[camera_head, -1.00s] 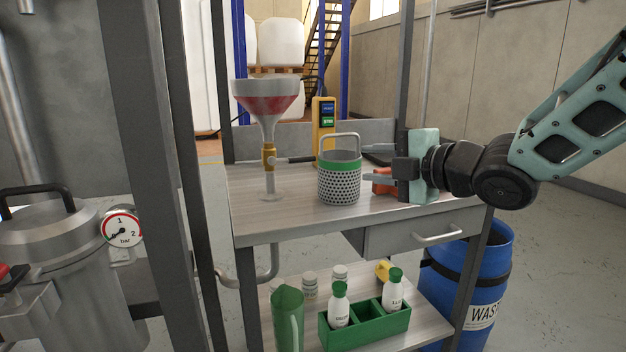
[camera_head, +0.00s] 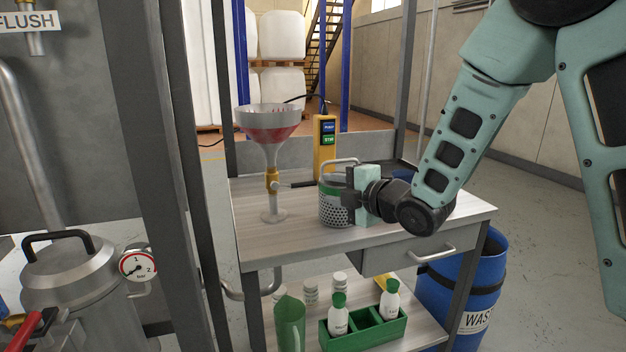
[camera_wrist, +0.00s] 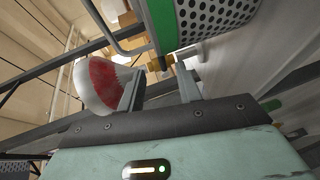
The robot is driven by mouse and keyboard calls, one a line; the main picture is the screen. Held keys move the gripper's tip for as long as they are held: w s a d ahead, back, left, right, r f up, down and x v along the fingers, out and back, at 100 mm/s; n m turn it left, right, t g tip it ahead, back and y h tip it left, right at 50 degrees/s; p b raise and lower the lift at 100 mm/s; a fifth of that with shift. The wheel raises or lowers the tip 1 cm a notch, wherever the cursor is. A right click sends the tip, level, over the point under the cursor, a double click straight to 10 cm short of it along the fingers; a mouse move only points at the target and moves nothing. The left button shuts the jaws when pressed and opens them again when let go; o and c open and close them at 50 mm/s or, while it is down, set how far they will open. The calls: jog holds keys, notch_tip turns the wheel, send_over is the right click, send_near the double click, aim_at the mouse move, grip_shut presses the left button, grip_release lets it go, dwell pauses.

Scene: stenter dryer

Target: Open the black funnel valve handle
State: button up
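The funnel (camera_head: 268,122), grey with a red band, stands upright on the bench at left. Its brass valve (camera_head: 272,180) sits on the stem below. The black valve handle (camera_head: 298,184) sticks out to the right, roughly level. My gripper (camera_head: 338,184) is right of the handle and overlaps the perforated basket in the head view. In the wrist view my gripper (camera_wrist: 160,82) has its two fingers apart, with nothing clearly held between them. The funnel (camera_wrist: 103,85) shows beyond the left finger.
The perforated basket (camera_head: 333,212) with a green band stands close by my gripper; it also fills the top of the wrist view (camera_wrist: 215,18). A yellow control box (camera_head: 325,155) stands behind. The bench top (camera_head: 300,240) is clear in front. A blue waste barrel (camera_head: 470,290) stands at right.

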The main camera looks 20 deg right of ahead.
aim_at(310, 184)
jog(key=x, duration=0.7)
grip_shut()
